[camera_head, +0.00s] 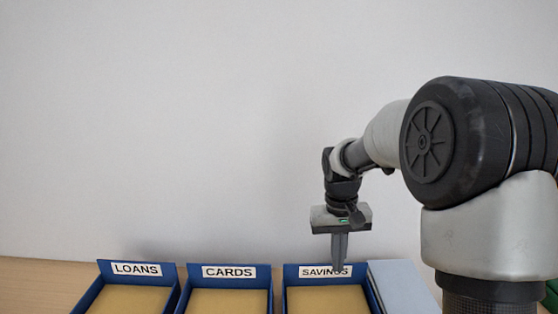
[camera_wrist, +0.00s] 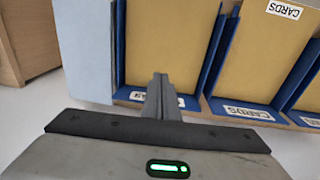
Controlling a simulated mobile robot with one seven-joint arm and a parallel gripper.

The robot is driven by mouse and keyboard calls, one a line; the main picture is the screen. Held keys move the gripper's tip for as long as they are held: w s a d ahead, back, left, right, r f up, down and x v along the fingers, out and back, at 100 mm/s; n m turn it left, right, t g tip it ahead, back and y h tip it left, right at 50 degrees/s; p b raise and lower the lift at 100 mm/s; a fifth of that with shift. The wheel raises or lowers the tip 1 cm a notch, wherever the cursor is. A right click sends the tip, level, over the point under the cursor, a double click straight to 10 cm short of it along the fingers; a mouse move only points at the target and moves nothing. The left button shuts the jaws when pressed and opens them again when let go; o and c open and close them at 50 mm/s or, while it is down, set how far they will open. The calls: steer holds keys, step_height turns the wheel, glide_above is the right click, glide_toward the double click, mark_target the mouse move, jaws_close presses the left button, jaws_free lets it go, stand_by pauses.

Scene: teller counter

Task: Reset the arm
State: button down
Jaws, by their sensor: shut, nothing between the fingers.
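My gripper (camera_head: 340,264) points down, with its fingertips in front of the label of the SAVINGS tray (camera_head: 326,291) in the head view. In the wrist view the gripper (camera_wrist: 160,80) shows with its fingers together and nothing between them. It is in front of the lower edge of a blue tray with a tan floor (camera_wrist: 165,35), whose label it partly covers. Whether the fingertips touch the tray cannot be told.
The LOANS tray (camera_head: 127,298) and CARDS tray (camera_head: 229,299) stand left of the SAVINGS tray. A grey-blue block (camera_head: 402,286) stands just right of it. A pale wall (camera_head: 200,130) rises behind. The wooden counter (camera_head: 35,285) is bare at far left.

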steer(key=s+r+t, duration=0.3)
steer(key=s+r, duration=0.8)
steer(key=s, duration=0.2)
steer(key=s+t, duration=0.2)
steer(key=s, duration=0.9)
step_height(320, 180, up, 14)
steer(key=p, duration=1.4)
steer(key=shift+s+a+y, duration=0.25)
steer(key=shift+y, duration=0.15)
steer(key=shift+r, duration=0.1)
